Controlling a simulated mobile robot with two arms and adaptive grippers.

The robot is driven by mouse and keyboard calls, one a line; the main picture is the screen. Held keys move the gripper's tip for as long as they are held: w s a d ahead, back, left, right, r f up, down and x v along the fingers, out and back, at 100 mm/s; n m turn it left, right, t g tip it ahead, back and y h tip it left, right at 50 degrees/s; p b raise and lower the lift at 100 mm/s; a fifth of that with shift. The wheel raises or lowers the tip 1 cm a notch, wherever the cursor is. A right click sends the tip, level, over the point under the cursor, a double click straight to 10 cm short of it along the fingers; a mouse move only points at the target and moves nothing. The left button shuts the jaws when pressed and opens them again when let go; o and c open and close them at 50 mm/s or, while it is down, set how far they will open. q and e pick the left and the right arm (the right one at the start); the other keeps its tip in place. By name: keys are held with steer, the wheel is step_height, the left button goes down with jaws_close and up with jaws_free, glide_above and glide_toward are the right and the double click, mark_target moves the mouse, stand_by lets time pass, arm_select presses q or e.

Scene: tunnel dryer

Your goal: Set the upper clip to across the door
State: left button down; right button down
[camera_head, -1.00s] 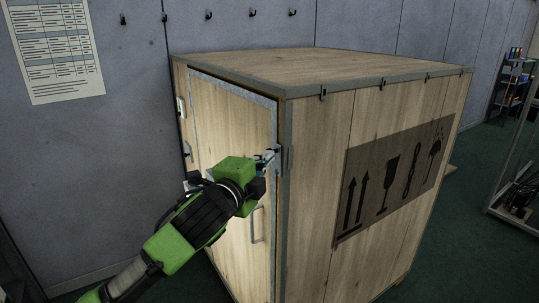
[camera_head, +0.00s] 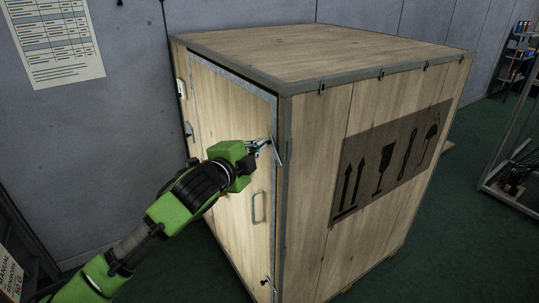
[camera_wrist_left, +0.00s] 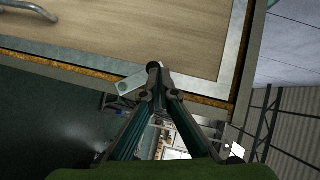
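The upper clip (camera_head: 278,152) is a small grey metal plate at the upper right edge of the wooden door (camera_head: 228,125). It sits tilted at the seam between door and frame. In the left wrist view the upper clip (camera_wrist_left: 127,85) lies over the seam, with a round fastener at its outer end. My left gripper (camera_head: 264,145) is at this clip, its fingertips (camera_wrist_left: 158,69) drawn together at the clip's inner end. The fingertips hide that end. My right gripper is not in view.
The door handle (camera_head: 258,207) is below the gripper, and a lower clip (camera_head: 268,285) is near the door's bottom. The crate (camera_head: 375,150) fills the middle. A grey wall (camera_head: 130,110) is behind it.

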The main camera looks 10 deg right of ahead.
arm_select(q)
steer(key=shift+w+a+f+p, duration=0.25)
steer(key=shift+w+f, duration=0.1)
steer(key=shift+w, duration=0.2)
steer(key=shift+w+a+f+p, duration=0.2)
steer(key=shift+w+f, duration=0.15)
steer(key=shift+w, duration=0.25)
steer(key=shift+w+a+f+p, duration=0.15)
steer(key=shift+w+f+p, duration=0.15)
steer(key=shift+w, duration=0.25)
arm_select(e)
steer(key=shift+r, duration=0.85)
arm_select(q)
steer(key=shift+w+f, duration=0.2)
steer(key=shift+f, duration=0.2)
stand_by(0.8)
steer(key=shift+r, duration=0.1)
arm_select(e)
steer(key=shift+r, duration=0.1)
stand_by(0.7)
